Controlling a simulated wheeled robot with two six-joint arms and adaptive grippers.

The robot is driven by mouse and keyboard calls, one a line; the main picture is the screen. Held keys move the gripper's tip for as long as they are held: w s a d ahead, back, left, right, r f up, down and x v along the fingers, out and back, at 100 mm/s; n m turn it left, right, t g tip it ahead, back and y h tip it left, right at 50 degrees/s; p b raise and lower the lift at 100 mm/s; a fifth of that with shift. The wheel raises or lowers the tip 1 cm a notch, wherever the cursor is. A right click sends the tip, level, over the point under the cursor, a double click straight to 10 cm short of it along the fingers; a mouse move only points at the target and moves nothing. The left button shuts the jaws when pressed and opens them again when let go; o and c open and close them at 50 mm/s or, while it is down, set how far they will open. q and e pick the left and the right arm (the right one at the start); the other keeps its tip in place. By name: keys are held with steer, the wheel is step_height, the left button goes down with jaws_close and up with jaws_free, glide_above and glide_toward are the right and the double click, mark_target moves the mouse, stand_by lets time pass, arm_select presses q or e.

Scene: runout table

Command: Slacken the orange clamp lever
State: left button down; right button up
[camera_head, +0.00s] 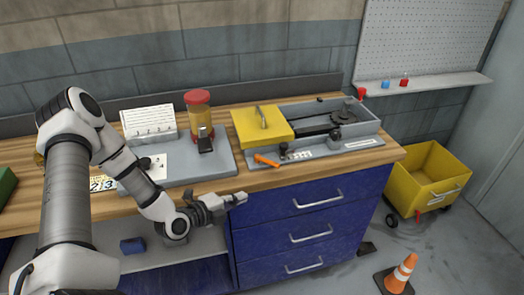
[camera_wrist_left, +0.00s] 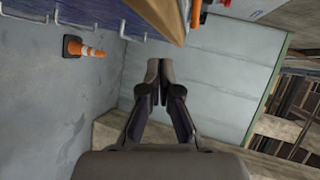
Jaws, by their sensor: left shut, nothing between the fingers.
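The orange clamp lever (camera_head: 267,160) lies at the front edge of the grey fixture (camera_head: 362,127) on the wooden bench, below the yellow block (camera_head: 262,126). An orange piece that looks like the lever (camera_wrist_left: 195,14) shows at the top edge of the left wrist view, partly cut off. My left gripper (camera_head: 238,199) is shut and empty in front of the bench edge, lower and to the left of the lever, apart from it. Its closed fingertips (camera_wrist_left: 152,75) point at open space in the left wrist view. My right gripper is not in view.
Blue drawers (camera_head: 305,215) with handles are below the bench edge. A yellow cart (camera_head: 430,178) and an orange cone (camera_head: 400,275) stand on the floor at right.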

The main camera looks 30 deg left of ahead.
arm_select(q)
step_height(320, 180, up, 4)
steer(key=a+r+t, duration=0.1)
steer(key=a, duration=0.2)
steer(key=b, duration=0.2)
glide_toward(271, 164)
steer(key=shift+y, duration=0.4)
steer(key=x, duration=0.7)
steer(key=shift+w+a+f+p, duration=0.1)
steer(key=shift+a+f+p, duration=0.1)
steer(key=shift+p, duration=0.1)
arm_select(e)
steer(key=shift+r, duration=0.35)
arm_select(q)
steer(key=shift+w+d, duration=0.55)
steer(key=shift+w, duration=0.3)
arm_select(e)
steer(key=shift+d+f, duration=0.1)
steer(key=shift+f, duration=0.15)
